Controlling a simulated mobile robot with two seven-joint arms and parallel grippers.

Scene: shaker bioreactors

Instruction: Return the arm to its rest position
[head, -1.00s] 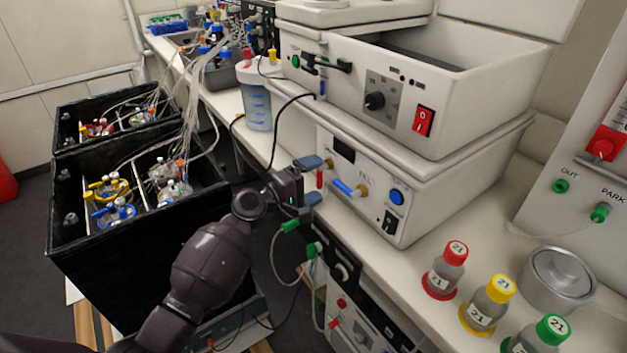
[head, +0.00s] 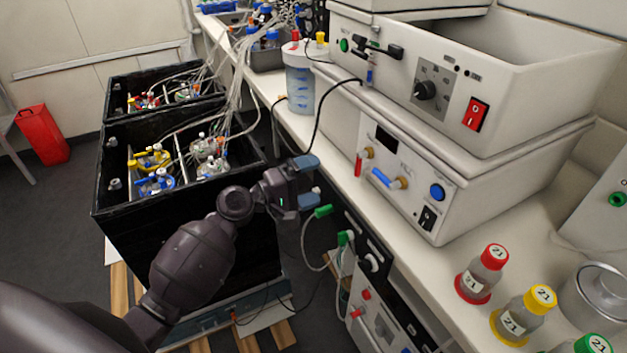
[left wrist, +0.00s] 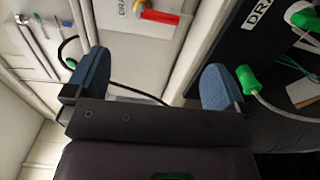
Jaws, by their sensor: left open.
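My left gripper (head: 308,180) is in the middle of the head view, in front of the lower white instrument (head: 430,215) on the bench. Its two blue fingertips stand apart with nothing between them. In the left wrist view the gripper (left wrist: 150,85) shows its blue fingers wide apart and empty, with a red fitting (left wrist: 160,16) beyond them. My left arm (head: 195,260) reaches in from the lower left, bent, beside the black boxes. My right gripper is in neither view.
Black boxes with bottles (head: 180,225) stand left of the arm. A green connector (head: 323,211) on a hose is close below the gripper. A bench carries bottles with red (head: 482,275) and yellow (head: 524,312) caps at the right. Open floor lies far left, near a red bin (head: 42,135).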

